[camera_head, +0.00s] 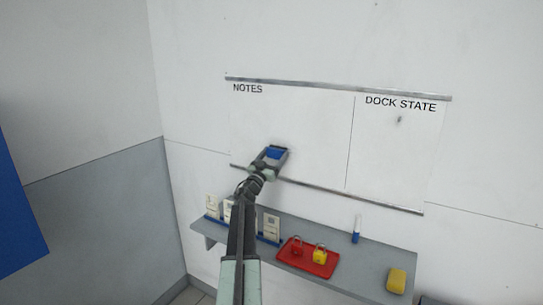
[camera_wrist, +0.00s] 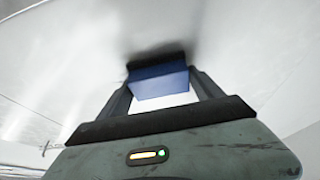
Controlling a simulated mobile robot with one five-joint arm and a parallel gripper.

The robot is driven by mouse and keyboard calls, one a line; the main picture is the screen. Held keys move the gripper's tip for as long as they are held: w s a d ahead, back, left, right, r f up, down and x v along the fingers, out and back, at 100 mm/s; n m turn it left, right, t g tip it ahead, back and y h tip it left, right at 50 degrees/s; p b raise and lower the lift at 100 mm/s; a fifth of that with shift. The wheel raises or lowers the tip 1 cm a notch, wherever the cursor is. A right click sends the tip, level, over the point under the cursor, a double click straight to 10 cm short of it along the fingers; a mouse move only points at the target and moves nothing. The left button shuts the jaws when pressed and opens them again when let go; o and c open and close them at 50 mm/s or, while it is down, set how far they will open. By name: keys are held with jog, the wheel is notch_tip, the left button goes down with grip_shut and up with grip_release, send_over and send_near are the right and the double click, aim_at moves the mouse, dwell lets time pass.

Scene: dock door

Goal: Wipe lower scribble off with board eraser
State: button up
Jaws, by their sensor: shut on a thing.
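The whiteboard (camera_head: 310,140) hangs on the wall, with a NOTES part at left and a DOCK STATE part at right. My gripper (camera_head: 273,154) is at the lower NOTES part, shut on the blue board eraser (camera_head: 274,152). In the wrist view the eraser (camera_wrist: 158,80) sits between the fingers of my gripper (camera_wrist: 160,92), its far side at or very close to the board. I cannot tell if it touches. No clear scribble shows in the NOTES part; the area behind the eraser and gripper is hidden. A small dark mark (camera_head: 399,119) shows under DOCK STATE.
A grey shelf (camera_head: 345,262) runs below the board. On it are a red tray (camera_head: 318,270) with a red and a yellow padlock, a blue-and-white marker (camera_head: 356,230), a yellow block (camera_head: 396,280) and white cards in blue holders (camera_head: 271,227). A blue panel (camera_head: 15,210) stands at left.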

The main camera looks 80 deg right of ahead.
aim_at(299, 153)
jog(key=shift+s+a, duration=0.4)
jog(key=shift+s, duration=1.15)
jog(key=shift+s+a, duration=0.4)
jog(key=shift+s, duration=1.2)
jog(key=shift+s+a, duration=0.4)
jog(key=shift+s, duration=1.15)
jog(key=shift+w, duration=0.15)
